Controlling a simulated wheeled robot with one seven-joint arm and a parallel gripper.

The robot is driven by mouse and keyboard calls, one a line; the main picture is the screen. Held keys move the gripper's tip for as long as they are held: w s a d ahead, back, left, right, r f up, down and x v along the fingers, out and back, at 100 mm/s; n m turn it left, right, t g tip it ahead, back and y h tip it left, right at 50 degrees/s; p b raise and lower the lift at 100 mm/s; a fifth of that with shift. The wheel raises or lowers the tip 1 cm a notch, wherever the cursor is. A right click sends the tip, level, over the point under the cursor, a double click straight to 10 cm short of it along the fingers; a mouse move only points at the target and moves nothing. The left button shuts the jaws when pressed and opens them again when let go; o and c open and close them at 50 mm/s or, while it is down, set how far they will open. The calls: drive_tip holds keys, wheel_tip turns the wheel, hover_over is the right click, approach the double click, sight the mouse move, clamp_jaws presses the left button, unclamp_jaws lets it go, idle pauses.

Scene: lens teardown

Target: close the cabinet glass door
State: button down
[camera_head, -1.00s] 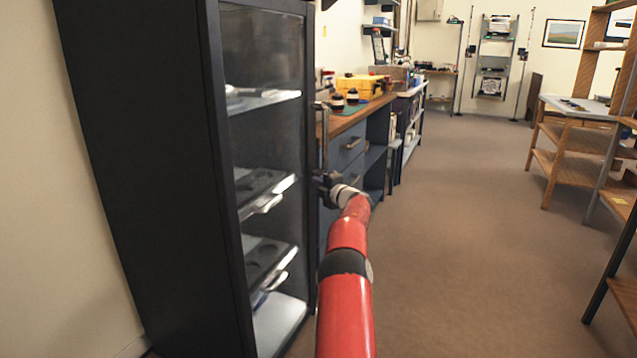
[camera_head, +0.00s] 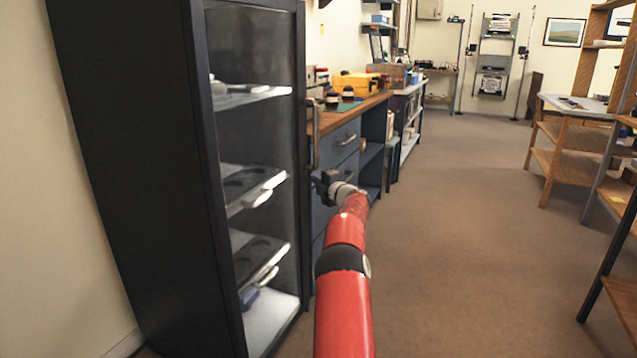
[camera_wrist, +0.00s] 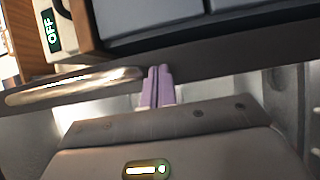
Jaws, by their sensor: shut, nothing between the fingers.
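The tall black cabinet (camera_head: 130,150) stands at the left in the head view, and its shelves show through the glass door (camera_head: 258,130). The door looks closed or nearly closed against the frame; I cannot tell whether a small gap is left. Its vertical bar handle (camera_head: 313,135) is at the door's right edge. My gripper (camera_head: 322,184) is shut and empty, just below and right of the handle's lower end. In the wrist view its purple fingertips (camera_wrist: 156,86) are together beside the metallic handle (camera_wrist: 75,86); contact cannot be told.
A workbench (camera_head: 338,122) with drawers stands just beyond the cabinet, with a yellow case (camera_head: 360,84) on it. Wooden shelving (camera_head: 575,150) stands at the right. The brown floor (camera_head: 450,220) between is clear.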

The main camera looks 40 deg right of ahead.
drive_tip(key=s+d+b, duration=0.1)
drive_tip(key=s+d, duration=0.4)
drive_tip(key=s, duration=0.5)
drive_tip(key=s+a+r+m+g+h, duration=0.1)
drive_tip(key=a+r+m+h, duration=0.35)
drive_tip(key=r, duration=0.35)
drive_tip(key=a+r+m+g+h, duration=0.1)
drive_tip(key=a+r+m+h, duration=0.2)
drive_tip(key=a+r+m, duration=0.4)
drive_tip(key=s+a+r+m+g, duration=0.2)
drive_tip(key=s+a+m, duration=0.1)
drive_tip(key=a, duration=0.4)
drive_tip(key=s+a+f+m+g+y, duration=0.1)
drive_tip(key=s+a+f, duration=0.1)
drive_tip(key=s+a, duration=0.35)
drive_tip(key=s+a+f+m+g+y, duration=0.1)
drive_tip(key=s+a+f+y, duration=0.1)
drive_tip(key=a, duration=0.6)
drive_tip(key=s+a+f+m+g+y, duration=0.1)
drive_tip(key=s+a+f, duration=0.1)
drive_tip(key=s+a, duration=0.35)
drive_tip(key=s+a+f+g+y, duration=0.2)
drive_tip(key=s+a+f, duration=0.4)
drive_tip(key=s+a, duration=0.3)
drive_tip(key=s+a+f+g+y, duration=0.3)
drive_tip(key=s+a+f, duration=0.4)
drive_tip(key=s+a, duration=0.3)
drive_tip(key=shift+s+a+n, duration=0.3)
drive_tip(key=shift+s+n, duration=0.05)
drive_tip(key=shift+s, duration=0.1)
